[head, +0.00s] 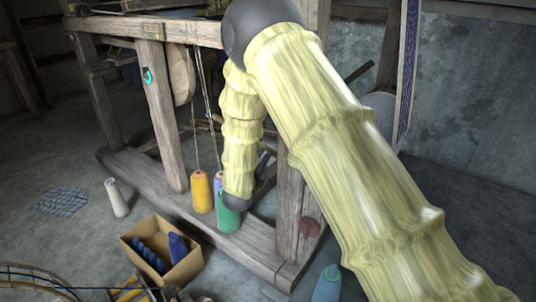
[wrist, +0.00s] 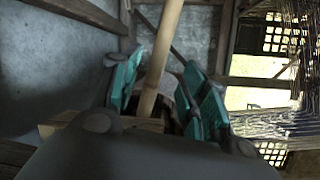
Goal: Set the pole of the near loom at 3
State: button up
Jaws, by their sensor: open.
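The near loom (head: 166,115) is a weathered wooden frame in the head view, partly covered by my arm. In the wrist view a pale, round wooden pole (wrist: 164,45) runs from the top edge down between the teal finger pads of my gripper (wrist: 162,88). The pads stand apart on either side of the pole, so my gripper is open around it. The pole's lower end is hidden by the gripper body. I cannot make out the numbers or which setting the pole is at.
Yellow (head: 202,192) and green (head: 229,214) thread cones stand by the loom's base beam. A cardboard box (head: 187,270) with blue yarn and a white cone (head: 117,198) are on the floor. Loom threads (wrist: 292,120) fill the right of the wrist view; a grey wall (wrist: 55,65) is left.

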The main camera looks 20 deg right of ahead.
jog(key=b+x, duration=0.3)
jog(key=x, duration=0.4)
jog(key=shift+w+d+f, duration=0.2)
jog(key=shift+w+d, duration=0.05)
jog(key=shift+w+d+b, duration=0.35)
jog(key=shift+w+b, duration=0.05)
jog(key=shift+w, duration=0.2)
grip_shut()
